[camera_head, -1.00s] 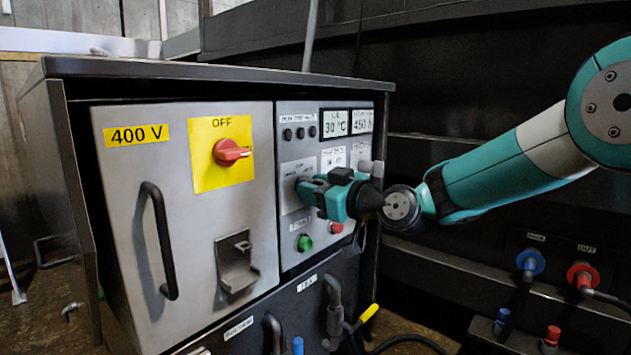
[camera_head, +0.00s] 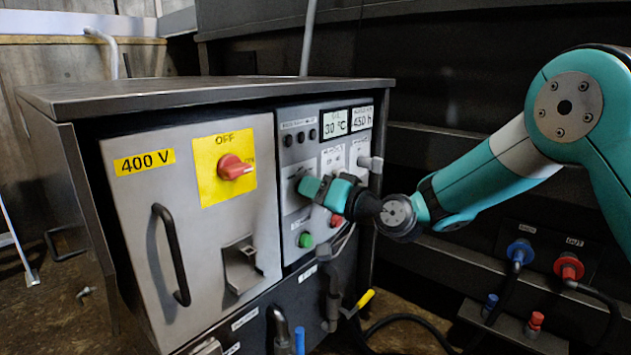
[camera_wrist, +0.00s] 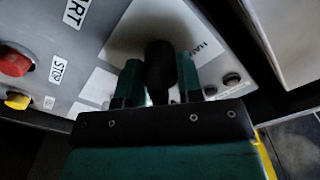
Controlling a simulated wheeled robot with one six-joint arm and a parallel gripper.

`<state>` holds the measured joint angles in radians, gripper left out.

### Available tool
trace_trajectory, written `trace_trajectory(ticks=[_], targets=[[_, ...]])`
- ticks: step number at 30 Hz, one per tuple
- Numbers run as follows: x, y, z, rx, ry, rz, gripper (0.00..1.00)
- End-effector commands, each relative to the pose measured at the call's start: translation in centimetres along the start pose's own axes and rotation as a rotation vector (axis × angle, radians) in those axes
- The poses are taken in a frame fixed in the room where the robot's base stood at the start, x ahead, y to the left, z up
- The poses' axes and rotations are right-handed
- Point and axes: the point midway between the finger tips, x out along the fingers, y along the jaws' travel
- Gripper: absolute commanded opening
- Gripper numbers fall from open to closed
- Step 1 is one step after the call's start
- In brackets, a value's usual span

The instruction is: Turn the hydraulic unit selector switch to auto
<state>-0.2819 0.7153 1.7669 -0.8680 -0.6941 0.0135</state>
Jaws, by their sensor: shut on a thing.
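The selector switch is a black knob (camera_wrist: 160,62) on the grey control panel. In the wrist view it sits between the two teal fingers of my gripper (camera_wrist: 159,82), which are shut on it. A partly readable label, seemingly "HAND", is beside the knob on the right. In the head view my gripper (camera_head: 312,187) reaches the panel from the right, and its fingers mostly hide the switch. The knob's exact pointing direction cannot be told.
The hydraulic unit cabinet (camera_head: 220,98) has a red main switch (camera_head: 234,168) on a yellow plate marked OFF. A green button (camera_head: 305,240) and a red button (camera_head: 337,220) are just below my gripper. A grey handle (camera_head: 370,163) juts out to its right.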

Motion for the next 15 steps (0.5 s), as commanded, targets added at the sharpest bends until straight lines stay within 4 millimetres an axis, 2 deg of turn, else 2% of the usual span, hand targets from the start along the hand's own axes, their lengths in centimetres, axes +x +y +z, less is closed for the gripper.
trace_trajectory(ticks=[6, 15], targets=[[-0.01, -0.02, -0.25, 0.092, 0.003, 0.001, 0.1], [-0.01, 0.08, -0.14, 0.138, 0.004, 0.001, 0.1]])
